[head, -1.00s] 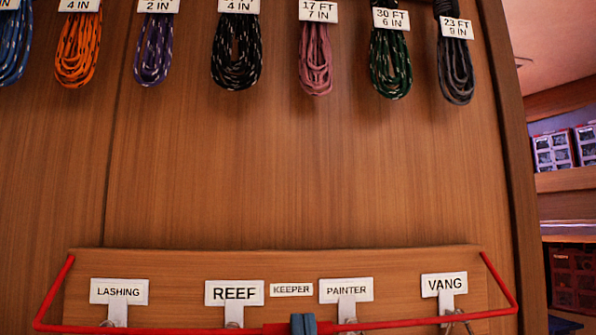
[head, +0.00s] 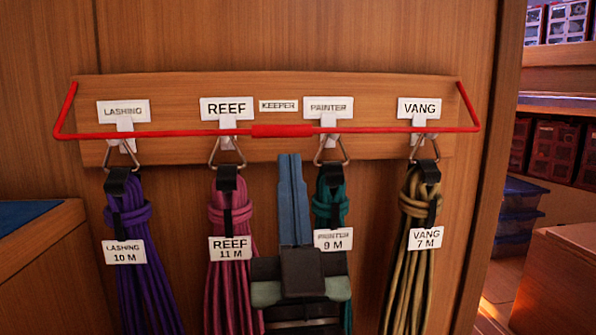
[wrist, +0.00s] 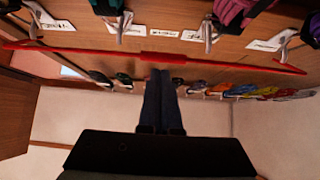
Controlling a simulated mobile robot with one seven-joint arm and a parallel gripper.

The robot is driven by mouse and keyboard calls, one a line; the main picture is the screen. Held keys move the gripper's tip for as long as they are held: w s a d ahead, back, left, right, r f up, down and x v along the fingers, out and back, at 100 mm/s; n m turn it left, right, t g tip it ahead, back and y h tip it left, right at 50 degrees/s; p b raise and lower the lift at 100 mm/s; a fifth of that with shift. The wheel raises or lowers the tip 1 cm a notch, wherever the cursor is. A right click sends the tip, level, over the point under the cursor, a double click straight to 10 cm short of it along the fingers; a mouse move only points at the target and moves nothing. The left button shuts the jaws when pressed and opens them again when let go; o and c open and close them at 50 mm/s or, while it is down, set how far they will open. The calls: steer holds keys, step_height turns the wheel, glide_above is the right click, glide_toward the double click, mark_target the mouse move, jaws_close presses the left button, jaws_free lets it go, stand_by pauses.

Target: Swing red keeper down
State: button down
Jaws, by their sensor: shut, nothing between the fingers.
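The red keeper (head: 283,131) is a long bar with a thicker middle sleeve, held by slanting end arms at both ends of a wooden board (head: 180,88). It runs level across the front of the white hooks, below the name labels. In the wrist view the keeper (wrist: 160,57) crosses near the fingertips. My gripper (head: 289,157) is shut and empty, its blue fingers pointing up just under the sleeve. In the head view a small gap shows between fingertips and bar. The wrist view also shows my gripper (wrist: 160,72) just short of the bar.
Coiled lines hang from the hooks: purple lashing (head: 135,270), pink reef (head: 230,280), teal painter (head: 331,195) and gold vang (head: 410,270). The painter coil is partly behind my gripper. A counter (head: 40,260) stands at left; shelves with bins (head: 555,150) lie beyond the right edge.

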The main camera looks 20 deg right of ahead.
steer(key=f, duration=0.1)
steer(key=f+b, duration=0.2)
steer(key=f, duration=0.1)
steer(key=shift+w, duration=0.25)
steer(key=shift+r, duration=0.1)
